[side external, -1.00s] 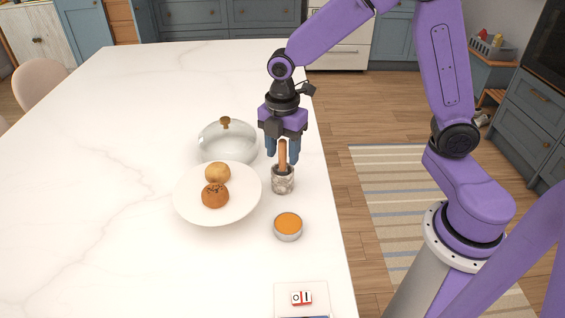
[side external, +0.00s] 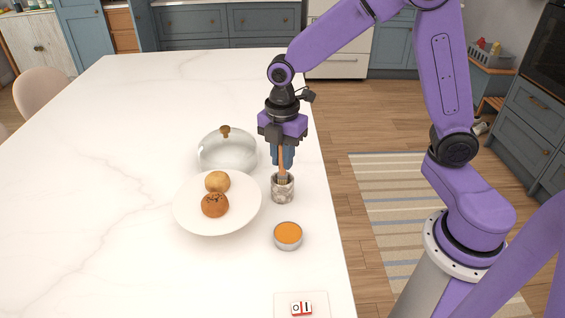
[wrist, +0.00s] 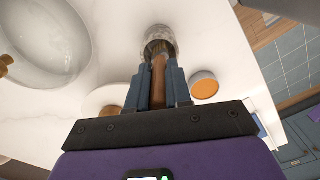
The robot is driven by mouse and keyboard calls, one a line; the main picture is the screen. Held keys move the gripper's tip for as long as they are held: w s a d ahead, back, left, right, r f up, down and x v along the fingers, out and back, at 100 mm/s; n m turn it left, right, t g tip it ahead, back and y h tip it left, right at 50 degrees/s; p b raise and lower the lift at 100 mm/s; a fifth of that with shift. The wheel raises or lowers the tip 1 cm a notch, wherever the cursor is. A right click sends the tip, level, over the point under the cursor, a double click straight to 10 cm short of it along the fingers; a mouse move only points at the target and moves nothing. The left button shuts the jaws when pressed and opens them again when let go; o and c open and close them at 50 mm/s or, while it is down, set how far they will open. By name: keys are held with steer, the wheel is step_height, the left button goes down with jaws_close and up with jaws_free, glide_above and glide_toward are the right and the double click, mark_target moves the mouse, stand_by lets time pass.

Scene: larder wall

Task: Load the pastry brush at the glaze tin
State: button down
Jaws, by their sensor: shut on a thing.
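The pastry brush (side external: 282,166) has a wooden handle and hangs upright in my gripper (side external: 283,158). My gripper is shut on the handle, and its fingers flank it in the wrist view (wrist: 159,75). The brush's lower end is at the mouth of a marbled stone pot (side external: 283,192), and its ferrule shows just above the rim. The bristle tips are hidden in the pot. The glaze tin (side external: 288,234), a small round metal tin of orange glaze, stands in front of the pot, apart from the brush. It also shows in the wrist view (wrist: 204,86).
A white plate (side external: 237,217) left of the pot holds a pale bun (side external: 217,181) and a browner glazed-looking one (side external: 215,205). A glass dome (side external: 226,153) with a brown knob stands behind it. A marked tile (side external: 302,308) lies at the front. The left counter is clear.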

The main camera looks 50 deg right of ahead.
steer(key=r, duration=0.8)
steer(key=shift+s+a, duration=0.15)
steer(key=shift+a, duration=0.25)
steer(key=s+a+f+g+h, duration=0.1)
steer(key=s+a+g+h, duration=0.2)
steer(key=s+a, duration=0.55)
step_height(320, 180, down, 6)
steer(key=w+a, duration=0.1)
steer(key=shift+w+a+f, duration=0.15)
steer(key=shift+a+f, duration=0.05)
steer(key=shift+a, duration=0.2)
steer(key=shift+f, duration=0.55)
stand_by(0.7)
steer(key=shift+r, duration=0.1)
step_height(320, 180, up, 7)
stand_by(0.9)
stand_by(0.4)
